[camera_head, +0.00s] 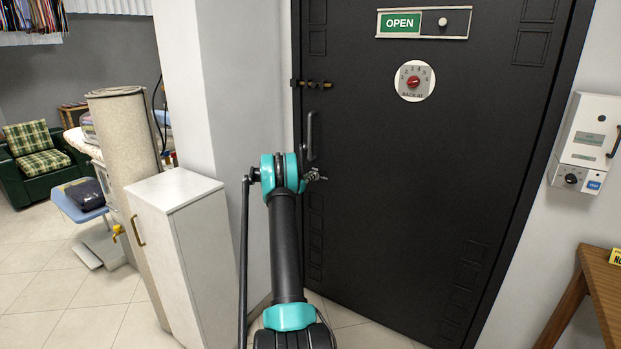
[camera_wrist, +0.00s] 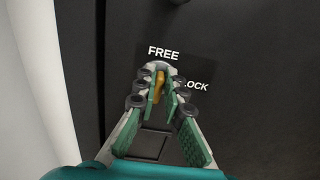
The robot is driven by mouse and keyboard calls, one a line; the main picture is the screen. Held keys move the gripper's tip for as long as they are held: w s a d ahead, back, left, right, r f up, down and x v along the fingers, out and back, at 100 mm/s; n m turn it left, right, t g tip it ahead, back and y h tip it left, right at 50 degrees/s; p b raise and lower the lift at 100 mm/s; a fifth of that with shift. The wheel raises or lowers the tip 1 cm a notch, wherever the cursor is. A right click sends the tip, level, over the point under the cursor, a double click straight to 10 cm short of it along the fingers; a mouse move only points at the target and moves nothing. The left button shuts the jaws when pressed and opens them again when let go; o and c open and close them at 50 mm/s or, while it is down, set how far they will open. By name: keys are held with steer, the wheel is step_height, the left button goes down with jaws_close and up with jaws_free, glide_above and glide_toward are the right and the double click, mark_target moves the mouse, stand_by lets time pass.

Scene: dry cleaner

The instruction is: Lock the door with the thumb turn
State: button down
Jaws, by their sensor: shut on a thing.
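The black door (camera_head: 440,190) fills the middle and right of the head view and looks closed. In the wrist view a small brass thumb turn (camera_wrist: 156,86) stands roughly upright, slightly tilted, between the fingertips of my gripper (camera_wrist: 163,80). My gripper is shut on it. The plate (camera_wrist: 185,62) behind it reads FREE above and LOCK to the right, partly covered by a finger. In the head view my gripper (camera_head: 316,176) is at the door's left side, below the handle (camera_head: 311,135); the thumb turn is hidden there.
A brass bolt (camera_head: 318,85) sits at the door's left edge. An OPEN sign (camera_head: 400,22) and a red-knobbed dial (camera_head: 414,81) are on the door. A white cabinet (camera_head: 178,230) stands left of my arm. A wooden table (camera_head: 601,285) is at right.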

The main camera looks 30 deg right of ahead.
steer(key=m, duration=0.6)
steer(key=s+f+m, duration=0.1)
steer(key=m, duration=1)
steer(key=shift+s+d+f+m, duration=0.15)
steer(key=shift+s+d+m, duration=0.05)
steer(key=shift+d+m, duration=0.15)
steer(key=shift+m, duration=0.25)
stand_by(0.4)
steer(key=c, duration=1.6)
jaws_free()
